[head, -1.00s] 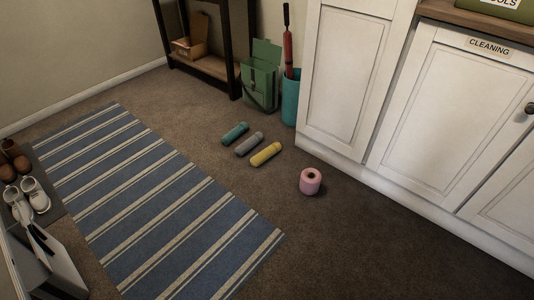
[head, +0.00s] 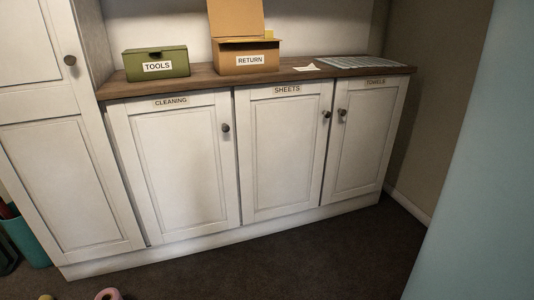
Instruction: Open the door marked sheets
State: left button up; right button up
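The door marked sheets (head: 284,153) is the white middle door of the low cabinet in the head view, and it is closed. Its label (head: 287,89) is at the top, and its dark round knob (head: 326,114) is at the upper right edge. The cleaning door (head: 178,168) is to its left and the towels door (head: 363,139) to its right, both closed. The towels knob (head: 342,112) is close beside the sheets knob. Neither of my grippers is in view.
On the wooden counter (head: 190,84) stand a green tools box (head: 156,62) and an open cardboard return box (head: 246,57). A tall white cupboard (head: 65,160) is at left. A pink roll (head: 108,294) lies on the floor; carpet before the doors is clear. A pale blue surface (head: 470,170) fills the right side.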

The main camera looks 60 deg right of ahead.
aim_at(281, 128)
jog(key=z, duration=1.95)
